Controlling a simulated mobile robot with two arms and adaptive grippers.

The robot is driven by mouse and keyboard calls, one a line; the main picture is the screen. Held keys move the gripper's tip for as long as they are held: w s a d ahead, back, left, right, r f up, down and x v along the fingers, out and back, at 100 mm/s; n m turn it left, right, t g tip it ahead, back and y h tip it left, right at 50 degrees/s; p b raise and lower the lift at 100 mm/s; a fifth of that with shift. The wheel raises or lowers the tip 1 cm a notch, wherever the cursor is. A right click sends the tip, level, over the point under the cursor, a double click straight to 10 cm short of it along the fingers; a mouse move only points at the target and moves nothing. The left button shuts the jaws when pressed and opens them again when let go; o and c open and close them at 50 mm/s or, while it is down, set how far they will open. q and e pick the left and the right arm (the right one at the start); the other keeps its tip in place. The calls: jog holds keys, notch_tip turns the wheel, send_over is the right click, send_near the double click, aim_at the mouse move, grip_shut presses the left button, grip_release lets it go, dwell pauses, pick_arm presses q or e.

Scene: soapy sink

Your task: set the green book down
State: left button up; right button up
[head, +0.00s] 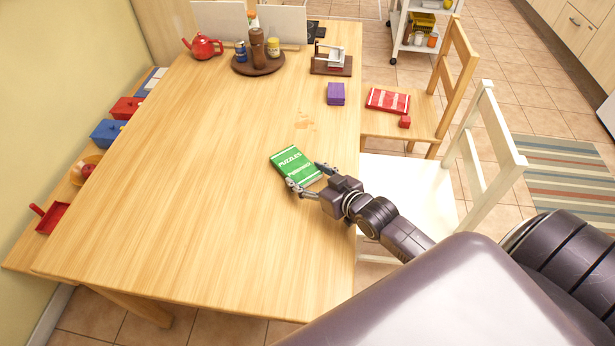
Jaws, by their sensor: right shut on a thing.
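The green book (294,165), with "PUZZLES" on its cover, is at the right side of the wooden table (190,190). My right gripper (307,177) has its fingers on either side of the book's near end and is shut on it. The book looks flat, cover up, over the tabletop. I cannot tell whether it touches the table or is held just above it. My left gripper is not in view.
A purple block (336,94), a napkin holder (331,62), a round tray (244,68) with bottles and a red teapot (203,46) stand farther back. A white chair (420,190) and a wooden chair (400,122) are on the right. The table's left and near parts are clear.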

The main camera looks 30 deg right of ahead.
jog(key=shift+f, duration=0.2)
jog(key=o, duration=1.2)
jog(key=shift+f, duration=0.1)
jog(key=shift+o, duration=0.2)
jog(key=shift+s, duration=0.1)
jog(key=v, duration=1.2)
jog(key=shift+f, duration=0.1)
